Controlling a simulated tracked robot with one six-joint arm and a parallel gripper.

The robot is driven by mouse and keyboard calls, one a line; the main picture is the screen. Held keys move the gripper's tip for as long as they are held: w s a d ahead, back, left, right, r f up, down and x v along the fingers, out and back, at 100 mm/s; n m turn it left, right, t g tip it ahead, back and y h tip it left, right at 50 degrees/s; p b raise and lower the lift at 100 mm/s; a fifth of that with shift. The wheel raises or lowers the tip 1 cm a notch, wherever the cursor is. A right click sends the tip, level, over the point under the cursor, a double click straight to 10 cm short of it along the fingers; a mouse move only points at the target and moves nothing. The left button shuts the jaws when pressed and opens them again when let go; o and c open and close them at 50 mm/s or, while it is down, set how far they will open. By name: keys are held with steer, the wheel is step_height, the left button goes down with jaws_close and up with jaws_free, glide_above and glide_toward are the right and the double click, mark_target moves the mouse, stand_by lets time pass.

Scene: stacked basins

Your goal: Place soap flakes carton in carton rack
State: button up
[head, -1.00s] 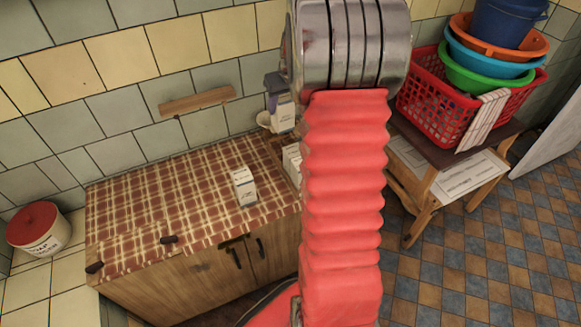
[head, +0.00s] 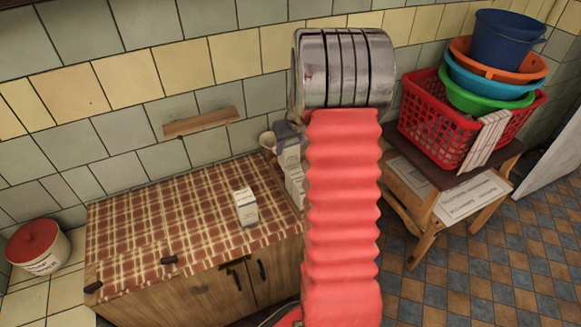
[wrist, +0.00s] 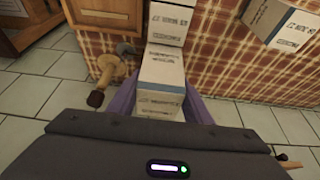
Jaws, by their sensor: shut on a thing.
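My gripper (wrist: 160,103) is shut on a white carton (wrist: 161,72) with a grey-blue band and dark print; its purple fingers stand on either side of it. In the head view the gripper (head: 287,133) is partly hidden behind my red arm sleeve, with the held carton (head: 290,157) below it. A second carton (wrist: 169,22) stands right past the held one; I cannot tell whether they touch. Another carton (head: 246,207) stands on the checked cloth, and it shows at the wrist view's upper right (wrist: 283,26). I cannot clearly make out the carton rack.
The checked cloth (head: 160,225) covers a wooden cabinet (head: 200,300). A red-lidded bucket (head: 38,247) is at left. A red basket (head: 450,125) with stacked basins stands on a small table at right. The cloth's left part is clear.

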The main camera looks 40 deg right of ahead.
mark_target(289, 166)
step_height(289, 166, down, 5)
stand_by(0.4)
steer(key=shift+f, duration=2.25)
steer(key=o, duration=1.3)
steer(key=shift+f, duration=0.1)
steer(key=shift+o, duration=0.2)
steer(key=v, duration=1.2)
steer(key=shift+s, duration=0.1)
